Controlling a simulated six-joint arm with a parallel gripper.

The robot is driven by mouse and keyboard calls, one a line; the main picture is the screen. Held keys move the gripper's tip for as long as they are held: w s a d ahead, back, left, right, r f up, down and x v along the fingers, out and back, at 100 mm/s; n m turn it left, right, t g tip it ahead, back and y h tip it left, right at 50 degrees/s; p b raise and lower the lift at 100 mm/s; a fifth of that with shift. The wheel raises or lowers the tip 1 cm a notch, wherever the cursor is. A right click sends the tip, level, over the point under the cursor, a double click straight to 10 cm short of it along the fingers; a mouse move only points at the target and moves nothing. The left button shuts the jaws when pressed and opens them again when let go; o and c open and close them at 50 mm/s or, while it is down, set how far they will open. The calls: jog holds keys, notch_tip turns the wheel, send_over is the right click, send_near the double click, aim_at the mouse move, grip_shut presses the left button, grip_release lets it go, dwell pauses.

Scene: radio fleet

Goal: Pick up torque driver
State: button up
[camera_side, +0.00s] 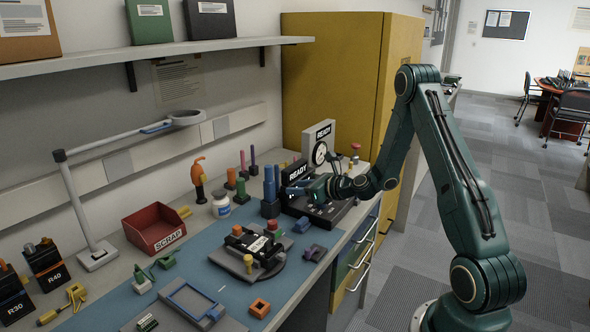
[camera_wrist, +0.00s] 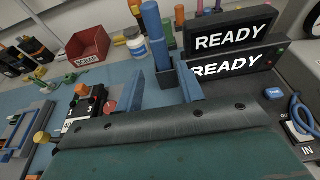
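A tall blue cylindrical handle (camera_wrist: 155,32) stands upright in a dark block (camera_wrist: 167,78); no label shows, so I cannot confirm that it is the torque driver. In the side view, the blue upright piece (camera_side: 269,184) stands by the dark READY unit. My gripper (camera_side: 297,187) reaches in from the right, low beside it. In the wrist view, my gripper's blue fingers (camera_wrist: 163,88) are spread apart and empty. The block shows between and just beyond their tips; I cannot tell whether they touch it.
Two READY displays (camera_wrist: 230,35) stand close on the right. Thin coloured upright pieces (camera_side: 241,188) and a white bottle (camera_side: 221,205) stand behind. A red SCRAP bin (camera_side: 155,228) is farther left. A black fixture (camera_side: 258,247) sits on the blue mat (camera_side: 205,277). A lamp (camera_side: 85,200) stands at left.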

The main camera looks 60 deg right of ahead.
aim_at(273, 186)
jog(key=shift+x, duration=3.3)
jog(key=shift+x, duration=2.55)
jog(key=shift+r, duration=0.1)
grip_shut()
